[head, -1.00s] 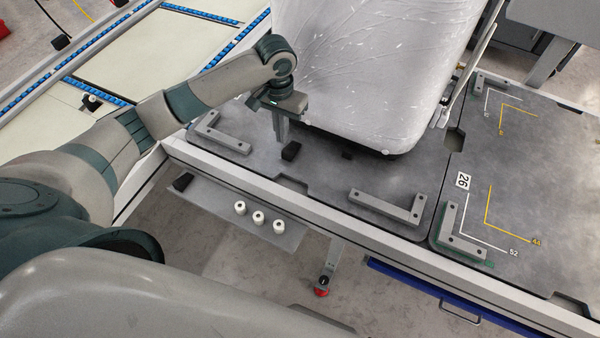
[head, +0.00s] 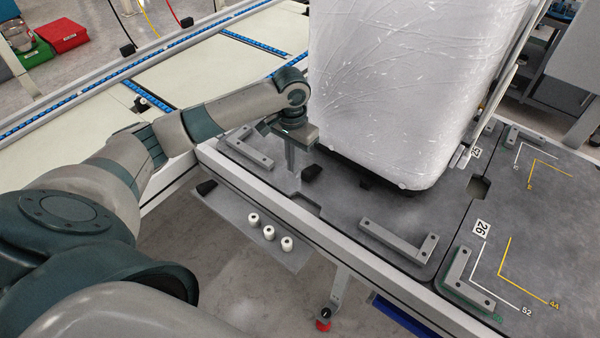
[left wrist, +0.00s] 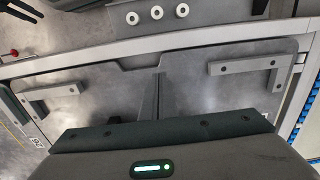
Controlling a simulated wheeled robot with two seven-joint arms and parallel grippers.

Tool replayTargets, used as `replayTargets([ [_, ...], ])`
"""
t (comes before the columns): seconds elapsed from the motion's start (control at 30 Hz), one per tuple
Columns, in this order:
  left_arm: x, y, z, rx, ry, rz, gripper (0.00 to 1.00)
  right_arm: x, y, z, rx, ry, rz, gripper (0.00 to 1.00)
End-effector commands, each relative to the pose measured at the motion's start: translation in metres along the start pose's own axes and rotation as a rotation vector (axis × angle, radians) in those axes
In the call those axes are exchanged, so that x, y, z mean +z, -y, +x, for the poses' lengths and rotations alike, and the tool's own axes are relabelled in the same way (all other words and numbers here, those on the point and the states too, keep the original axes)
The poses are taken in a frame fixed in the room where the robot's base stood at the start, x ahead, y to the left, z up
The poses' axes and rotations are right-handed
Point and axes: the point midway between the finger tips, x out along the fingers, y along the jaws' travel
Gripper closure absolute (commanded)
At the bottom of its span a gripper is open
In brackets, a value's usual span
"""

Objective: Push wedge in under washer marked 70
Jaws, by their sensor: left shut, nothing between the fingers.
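The washer (head: 405,100) is a large box in pale wrapping, standing on the grey bench plate (head: 340,213). No number 70 is readable on its visible faces. A small black wedge (head: 311,173) lies on the plate just off the washer's lower left edge, with a gap between them. My left gripper (head: 291,170) points down just left of the wedge, shut and empty; I cannot tell if it touches the wedge. My right gripper is out of view.
Grey corner brackets (head: 400,240) and (head: 248,149) are fixed to the plate. A low shelf (head: 240,213) holds a second black block (head: 206,187) and several white rollers (head: 269,232). A dark block (head: 366,183) sits at the washer's lower edge.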

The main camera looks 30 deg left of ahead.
Motion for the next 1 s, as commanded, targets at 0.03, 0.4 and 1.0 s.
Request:
replayTargets([
  [0.03, 0.0, 0.0, 0.002, 0.0, 0.001, 0.0, 1.0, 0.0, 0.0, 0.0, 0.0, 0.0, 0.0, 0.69],
  [0.4, 0.001, 0.0, 0.041, 0.0, 0.004, -0.002, 1.0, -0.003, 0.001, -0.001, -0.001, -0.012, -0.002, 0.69],
  [1.0, -0.032, -0.001, 0.099, 0.0, 0.0, 0.0, 1.0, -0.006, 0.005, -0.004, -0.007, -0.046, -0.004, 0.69],
])
